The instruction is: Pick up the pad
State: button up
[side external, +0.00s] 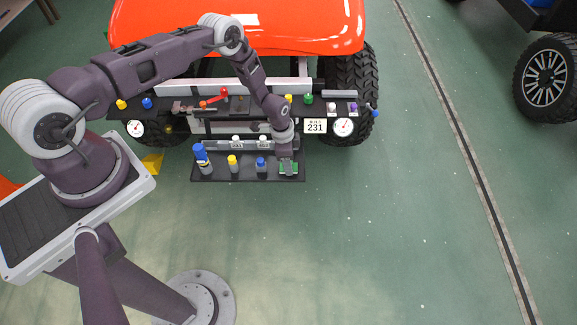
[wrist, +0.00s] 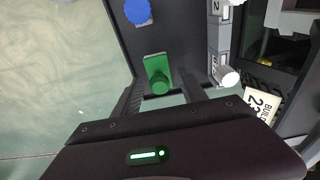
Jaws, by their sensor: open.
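A green piece with a flat plate and a round knob (wrist: 159,72) looks like the pad. It sits on the dark lower shelf (wrist: 115,20) of the cart and shows between my fingers in the wrist view. In the side view this green piece (side external: 288,170) is partly hidden under my gripper (side external: 287,163) at the shelf's right end. My gripper (wrist: 160,90) is open, pointing down, with a finger on either side of the green piece. I cannot tell whether the fingers touch it.
Blue (side external: 261,163), yellow (side external: 233,163) and taller blue (side external: 200,157) pegs stand left on the shelf. White-topped pieces (wrist: 228,76) are close by my right finger in the wrist view. A dark upper panel (side external: 170,108) with knobs, gauges and a number plate (side external: 315,126) is behind.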

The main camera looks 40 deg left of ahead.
grip_shut()
notch_tip(320, 180, up, 10)
jog(key=shift+r, duration=0.1)
dwell(0.5)
